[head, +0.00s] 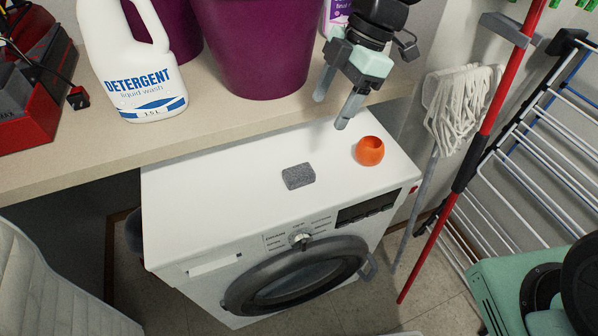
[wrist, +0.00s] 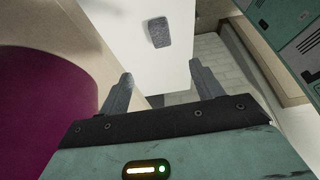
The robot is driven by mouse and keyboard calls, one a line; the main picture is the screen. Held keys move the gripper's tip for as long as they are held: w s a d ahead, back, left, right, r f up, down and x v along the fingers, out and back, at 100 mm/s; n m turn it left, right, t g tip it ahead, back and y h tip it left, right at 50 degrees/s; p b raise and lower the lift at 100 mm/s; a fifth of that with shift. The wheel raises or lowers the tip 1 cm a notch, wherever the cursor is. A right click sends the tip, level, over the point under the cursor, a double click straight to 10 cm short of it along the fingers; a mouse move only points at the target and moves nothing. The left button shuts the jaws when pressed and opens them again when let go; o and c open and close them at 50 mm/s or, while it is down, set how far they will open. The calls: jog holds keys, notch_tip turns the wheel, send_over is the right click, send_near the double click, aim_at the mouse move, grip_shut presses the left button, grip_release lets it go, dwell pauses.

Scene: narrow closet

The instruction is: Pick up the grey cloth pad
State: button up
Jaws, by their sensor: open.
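The grey cloth pad (head: 298,176) lies flat on the white top of the washing machine (head: 215,180), near its middle. It also shows in the wrist view (wrist: 159,33), ahead of the fingertips and a little above the midpoint between them. My gripper (head: 333,112) is open and empty. In the head view it is above and behind the pad, near the back of the machine top and the shelf edge. In the wrist view both fingers (wrist: 160,82) are spread apart, and nothing is between them.
An orange round pot (head: 369,151) stands on the machine top, right of the pad. A shelf (head: 225,124) behind holds a detergent bottle (head: 135,70), a purple bin (head: 258,50) and a red toolbox (head: 38,110). A mop (head: 462,105) and drying rack (head: 545,150) stand at right.

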send_over(300, 171)
jog(key=d, duration=0.2)
jog(key=f, duration=1)
jog(key=shift+w+p, duration=0.3)
jog(key=shift+p, duration=0.05)
jog(key=shift+d+p+x, duration=0.2)
jog(key=shift+p+x, duration=0.4)
jog(key=shift+x, duration=2.4)
jog(key=c, duration=1)
